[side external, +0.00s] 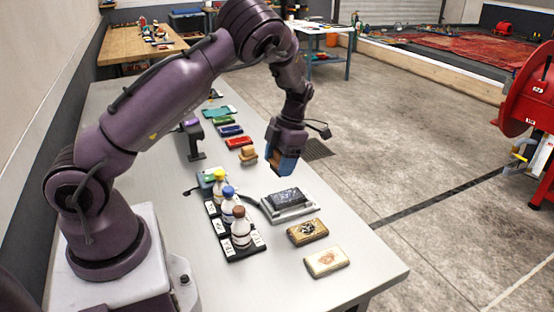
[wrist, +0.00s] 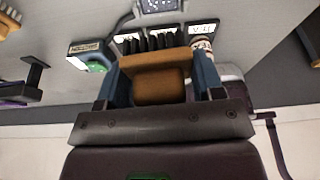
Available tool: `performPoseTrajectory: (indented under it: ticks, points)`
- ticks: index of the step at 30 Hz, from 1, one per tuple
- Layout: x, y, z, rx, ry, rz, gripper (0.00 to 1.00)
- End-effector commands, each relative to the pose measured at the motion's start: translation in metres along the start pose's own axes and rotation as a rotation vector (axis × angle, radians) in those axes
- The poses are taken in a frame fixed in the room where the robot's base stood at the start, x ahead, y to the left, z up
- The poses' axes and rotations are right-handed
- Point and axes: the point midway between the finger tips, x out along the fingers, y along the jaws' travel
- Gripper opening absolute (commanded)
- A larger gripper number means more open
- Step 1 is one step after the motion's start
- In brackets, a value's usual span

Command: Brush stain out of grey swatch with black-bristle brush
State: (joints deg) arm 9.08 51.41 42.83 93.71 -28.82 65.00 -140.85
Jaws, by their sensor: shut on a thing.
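My gripper (side external: 284,166) hangs above the table in the side external view, a little behind the grey swatch. In the wrist view my gripper (wrist: 160,84) is shut on the wooden handle of the black-bristle brush (wrist: 155,61). The dark bristles point away from the wrist. In the side view the brush is mostly hidden by the fingers. The dark grey swatch (side external: 287,196), with pale specks, lies on a low pale platform (side external: 301,213). Its near part shows at the top edge of the wrist view (wrist: 157,5). The brush looks apart from the swatch.
A black rack (side external: 244,253) with several capped bottles stands left of the platform. Two beige stained swatches (side external: 308,231) (side external: 325,262) lie in front. A tan brush (side external: 248,156) and a red swatch (side external: 239,142) lie behind. A black stand (side external: 195,142) rises at left.

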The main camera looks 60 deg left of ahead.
Motion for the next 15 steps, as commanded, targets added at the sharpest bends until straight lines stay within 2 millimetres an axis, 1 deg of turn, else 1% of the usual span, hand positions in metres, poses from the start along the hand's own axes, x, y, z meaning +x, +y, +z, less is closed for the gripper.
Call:
performPoseTrajectory:
  ticks: [5,15]
  points:
    - [0.009,0.001,0.002,-0.005,0.003,0.001,0.39]
    - [0.038,0.001,0.011,-0.002,0.003,0.003,0.39]
